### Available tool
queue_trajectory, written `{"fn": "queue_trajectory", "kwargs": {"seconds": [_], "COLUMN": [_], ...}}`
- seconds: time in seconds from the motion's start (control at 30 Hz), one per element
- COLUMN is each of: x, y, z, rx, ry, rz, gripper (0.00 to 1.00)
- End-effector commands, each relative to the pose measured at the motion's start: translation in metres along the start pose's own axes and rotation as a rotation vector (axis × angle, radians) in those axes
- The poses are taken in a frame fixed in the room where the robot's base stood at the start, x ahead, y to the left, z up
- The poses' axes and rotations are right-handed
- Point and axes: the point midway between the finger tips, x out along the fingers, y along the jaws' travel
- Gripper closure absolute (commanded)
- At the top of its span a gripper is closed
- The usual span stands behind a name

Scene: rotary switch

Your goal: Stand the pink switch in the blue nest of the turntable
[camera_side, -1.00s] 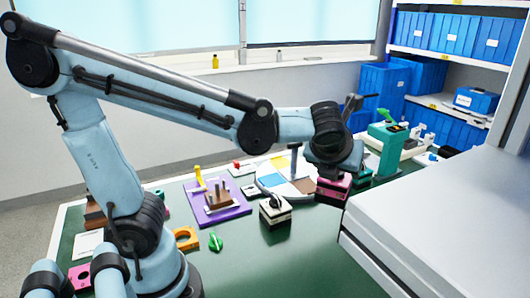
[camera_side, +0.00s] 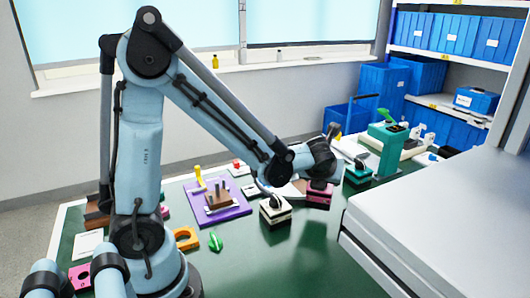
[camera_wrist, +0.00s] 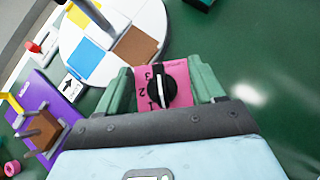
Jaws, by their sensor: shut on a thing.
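The pink switch (camera_wrist: 172,100) has a black knob and printed numbers. It sits between the green fingers of my gripper (camera_wrist: 163,84), which is shut on it. In the side view the pink switch (camera_side: 318,196) shows below my wrist; whether it touches the table I cannot tell. The turntable (camera_wrist: 75,27) is a white disc with coloured patches and a grey post, left of and beyond the gripper in the wrist view. Its blue nest (camera_wrist: 86,62) looks empty. In the side view my arm hides most of the turntable.
A white switch (camera_side: 275,212) with a dark knob stands left of the pink one. A purple board (camera_side: 232,212) with a brown pegged block lies further left. A teal device (camera_side: 385,142) stands at the right, near a grey slab (camera_side: 440,220).

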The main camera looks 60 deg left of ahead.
Motion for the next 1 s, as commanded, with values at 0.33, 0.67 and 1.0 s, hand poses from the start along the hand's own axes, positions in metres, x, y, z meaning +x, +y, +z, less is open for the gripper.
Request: {"fn": "queue_trajectory", "kwargs": {"seconds": [0.33, 0.67, 1.0], "x": [0.023, 0.036, 0.038], "y": [0.003, 0.003, 0.003], "z": [-0.014, -0.027, -0.029], "rx": [0.001, 0.001, 0.0], "ry": [0.0, 0.0, 0.001], "rz": [-0.002, -0.002, -0.002], "gripper": [0.68, 0.68, 0.28]}}
